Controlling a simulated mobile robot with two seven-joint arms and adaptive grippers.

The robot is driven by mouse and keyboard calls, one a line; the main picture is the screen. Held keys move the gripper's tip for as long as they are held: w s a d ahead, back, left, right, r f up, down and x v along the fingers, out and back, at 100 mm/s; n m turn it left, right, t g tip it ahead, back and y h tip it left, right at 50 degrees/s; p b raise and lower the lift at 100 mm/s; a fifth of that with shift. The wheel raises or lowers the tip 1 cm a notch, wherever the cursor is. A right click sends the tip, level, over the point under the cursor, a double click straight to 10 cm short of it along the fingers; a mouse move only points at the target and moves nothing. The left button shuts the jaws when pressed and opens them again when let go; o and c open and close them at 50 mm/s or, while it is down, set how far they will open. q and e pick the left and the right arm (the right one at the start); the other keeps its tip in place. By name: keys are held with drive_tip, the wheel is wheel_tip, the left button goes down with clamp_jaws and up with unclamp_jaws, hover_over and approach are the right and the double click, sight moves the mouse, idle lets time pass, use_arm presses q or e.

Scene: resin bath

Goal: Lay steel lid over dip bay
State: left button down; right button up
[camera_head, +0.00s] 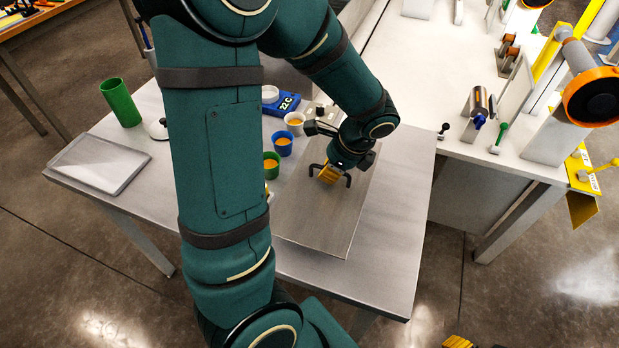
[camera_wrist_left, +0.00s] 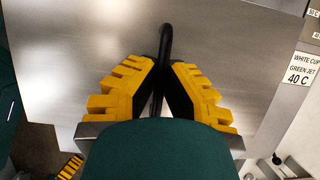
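The steel lid (camera_head: 318,222) is a flat brushed plate with a black arched handle (camera_head: 347,181). It is at the middle of the grey table, and I cannot tell whether it rests or is held just above. My left gripper (camera_head: 329,174) is at the handle. In the left wrist view its yellow fingers close in from both sides on the handle (camera_wrist_left: 165,45), with the lid (camera_wrist_left: 95,45) spread below. The dip bay cannot be made out. Part of my right gripper (camera_head: 458,342) shows at the bottom edge; its fingertips are cut off.
Green (camera_head: 271,165), blue (camera_head: 283,146) and white (camera_head: 295,122) cups with orange contents stand left of the lid. A blue 22 C display (camera_head: 286,103) is behind. A shallow clear tray (camera_head: 100,163) and green cylinder (camera_head: 120,103) are left. The table's right front (camera_head: 392,265) is clear.

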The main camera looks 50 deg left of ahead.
sight(328, 193)
use_arm(q)
wheel_tip(328, 193, down, 8)
drive_tip(key=shift+f+b, duration=0.2)
drive_tip(key=shift+b, duration=0.95)
drive_tip(key=shift+f, duration=0.1)
drive_tip(key=c, duration=1.6)
unclamp_jaws()
drive_tip(key=shift+f, duration=0.15)
drive_tip(key=o, duration=0.5)
drive_tip(key=shift+c, duration=0.2)
